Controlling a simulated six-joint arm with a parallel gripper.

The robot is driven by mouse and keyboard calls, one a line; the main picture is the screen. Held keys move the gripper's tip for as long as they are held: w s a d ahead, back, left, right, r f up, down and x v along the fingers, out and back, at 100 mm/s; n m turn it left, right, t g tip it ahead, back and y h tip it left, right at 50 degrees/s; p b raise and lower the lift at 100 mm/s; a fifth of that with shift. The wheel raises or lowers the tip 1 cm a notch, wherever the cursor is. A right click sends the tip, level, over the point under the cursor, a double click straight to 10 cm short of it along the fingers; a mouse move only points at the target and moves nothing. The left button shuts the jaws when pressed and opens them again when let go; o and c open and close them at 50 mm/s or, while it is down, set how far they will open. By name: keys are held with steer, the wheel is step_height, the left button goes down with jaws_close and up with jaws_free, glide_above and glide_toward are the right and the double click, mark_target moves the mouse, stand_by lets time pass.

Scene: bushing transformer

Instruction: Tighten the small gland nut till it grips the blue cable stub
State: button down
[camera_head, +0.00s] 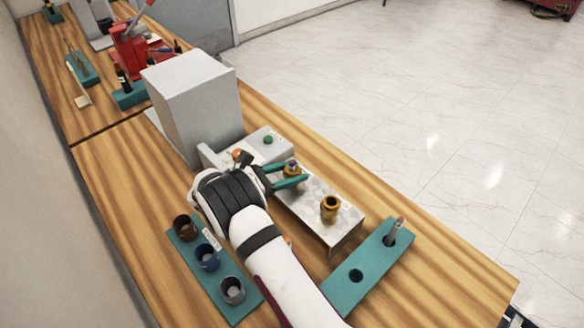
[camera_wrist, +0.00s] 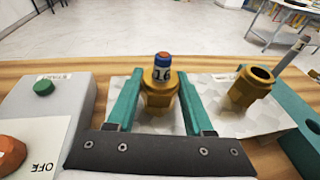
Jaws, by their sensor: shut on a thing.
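The small brass gland nut (camera_wrist: 158,97) stands upright on the grey metal plate (camera_wrist: 225,118). The blue cable stub (camera_wrist: 163,60) pokes up out of its top, with a white band marked 16. My gripper (camera_wrist: 155,100) has its teal fingers on both sides of the nut and is shut on it. In the head view my gripper (camera_head: 290,176) reaches in from the left, and the nut (camera_head: 291,170) shows between the fingers. A larger brass gland (camera_head: 330,208), open at the top and empty, stands nearer on the same plate.
A teal rack (camera_head: 222,290) with several cups lies left of my arm. A grey box (camera_head: 193,100) and a panel with a green button (camera_head: 268,140) stand behind. Bare wood lies at the right edge.

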steer(key=shift+m+g+h, duration=0.3)
steer(key=shift+m+g, duration=0.1)
steer(key=shift+m+g+h, duration=0.6)
steer(key=shift+m+g, duration=0.5)
steer(key=shift+g, duration=0.2)
jaws_free()
steer(key=shift+v, duration=3)
steer(key=shift+r, duration=0.1)
